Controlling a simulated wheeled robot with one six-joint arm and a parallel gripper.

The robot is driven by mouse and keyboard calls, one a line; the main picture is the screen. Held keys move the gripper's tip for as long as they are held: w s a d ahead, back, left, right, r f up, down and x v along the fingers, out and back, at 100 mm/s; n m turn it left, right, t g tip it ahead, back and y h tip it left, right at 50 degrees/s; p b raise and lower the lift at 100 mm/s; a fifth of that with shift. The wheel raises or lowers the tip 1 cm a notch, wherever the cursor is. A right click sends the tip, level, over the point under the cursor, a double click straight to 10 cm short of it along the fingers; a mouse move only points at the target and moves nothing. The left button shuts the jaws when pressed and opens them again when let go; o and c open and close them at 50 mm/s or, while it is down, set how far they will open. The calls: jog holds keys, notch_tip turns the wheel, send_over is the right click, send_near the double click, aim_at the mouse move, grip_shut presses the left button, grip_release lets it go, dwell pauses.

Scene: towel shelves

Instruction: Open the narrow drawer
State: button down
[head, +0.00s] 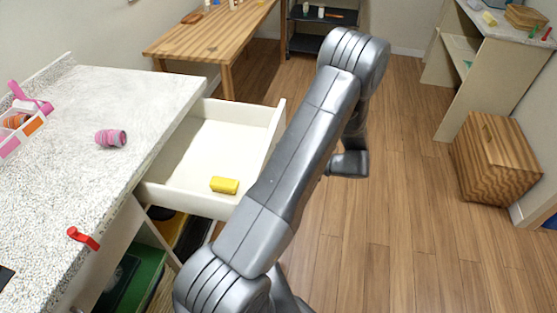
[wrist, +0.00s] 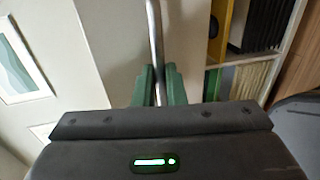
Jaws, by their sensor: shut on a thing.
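A white drawer (head: 220,150) stands pulled out from under the speckled counter in the head view, its inside showing. Its front is partly hidden behind my arm. A yellow cylinder-like thing (head: 224,185) lies in it near the near side. In the wrist view a metal bar handle (wrist: 154,35) runs along a white front panel (wrist: 110,40). My gripper (wrist: 158,75), with green fingers, is shut on this handle, one finger on each side of it. In the head view my gripper is hidden behind my arm.
The speckled counter (head: 110,85) holds a pink striped roll (head: 110,138), a red handle-like thing (head: 83,238) and a pink-and-white caddy (head: 22,125). Open shelves with a green bin (head: 135,275) are below. A wooden table (head: 205,40) stands behind.

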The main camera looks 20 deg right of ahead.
jog(key=shift+d, duration=0.1)
jog(key=c, duration=1.5)
grip_release()
jog(key=b+v, duration=0.1)
jog(key=v, duration=1.2)
jog(key=shift+s+d, duration=0.2)
jog(key=shift+d, duration=0.1)
jog(key=x, duration=1.4)
jog(key=shift+p, duration=0.45)
jog(key=shift+r, duration=0.15)
